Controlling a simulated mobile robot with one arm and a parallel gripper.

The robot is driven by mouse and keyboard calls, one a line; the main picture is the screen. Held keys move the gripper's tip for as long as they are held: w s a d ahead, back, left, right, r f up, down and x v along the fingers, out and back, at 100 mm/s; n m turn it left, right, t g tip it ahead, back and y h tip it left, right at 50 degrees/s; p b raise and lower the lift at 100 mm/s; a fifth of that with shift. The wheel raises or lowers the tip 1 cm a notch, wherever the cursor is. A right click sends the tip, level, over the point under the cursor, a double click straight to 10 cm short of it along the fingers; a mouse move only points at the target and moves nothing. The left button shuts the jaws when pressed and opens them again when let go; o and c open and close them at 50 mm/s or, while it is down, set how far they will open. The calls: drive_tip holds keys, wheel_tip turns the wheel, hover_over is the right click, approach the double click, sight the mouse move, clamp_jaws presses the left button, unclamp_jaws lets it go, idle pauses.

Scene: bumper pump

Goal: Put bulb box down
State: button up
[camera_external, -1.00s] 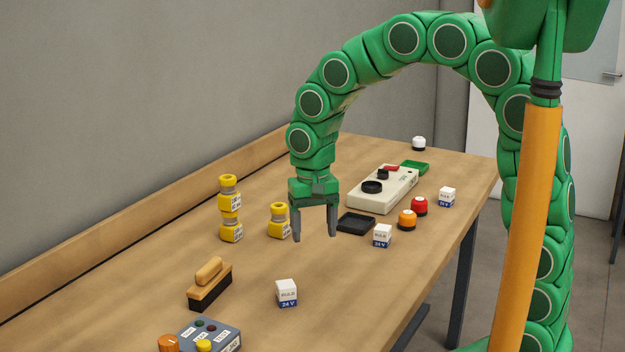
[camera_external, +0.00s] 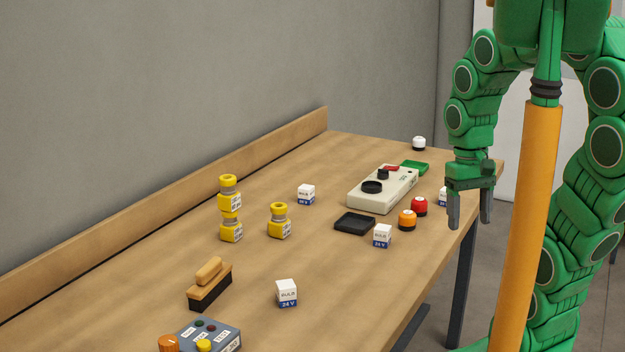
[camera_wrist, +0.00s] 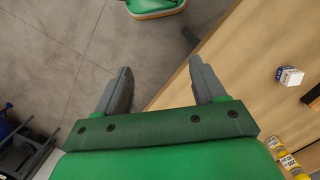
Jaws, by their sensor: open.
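Several white bulb boxes with blue lower bands stand on the wooden table: one near the back (camera_external: 306,194), one beside the black tray (camera_external: 382,237), one nearer the front (camera_external: 286,293) and one at the right (camera_external: 442,197), partly hidden by my gripper. My gripper (camera_external: 470,218) is open and empty, raised near the table's right edge and pointing down. In the wrist view its fingers (camera_wrist: 160,70) are apart with nothing between them, over the table edge and floor. A bulb box (camera_wrist: 290,76) also shows at the right there.
Yellow stacked parts (camera_external: 230,208) and a single yellow one (camera_external: 279,220) stand left of centre. A black tray (camera_external: 354,223), beige device (camera_external: 383,190), orange button (camera_external: 407,220) and red button (camera_external: 419,206) are at right. A brush (camera_external: 210,284) and control box (camera_external: 212,336) are in front.

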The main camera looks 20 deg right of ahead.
drive_tip(key=s+d, duration=0.3)
drive_tip(key=s, duration=0.3)
drive_tip(key=shift+d, duration=0.3)
drive_tip(key=m+t, duration=0.2)
drive_tip(key=m, duration=0.6)
hover_over(383, 227)
drive_tip(key=f, duration=0.7)
drive_tip(key=d+f, duration=0.1)
drive_tip(key=f, duration=0.3)
drive_tip(key=shift+s, duration=0.35)
drive_tip(key=shift+w+a+f, duration=0.25)
drive_tip(key=shift+w+f, duration=0.05)
drive_tip(key=shift+f, duration=0.05)
drive_tip(key=shift+w+a+f, duration=0.1)
drive_tip(key=shift+a+f, duration=0.05)
drive_tip(key=shift+f, duration=1.8)
drive_tip(key=shift+a+f, duration=0.1)
drive_tip(key=shift+f, duration=1.8)
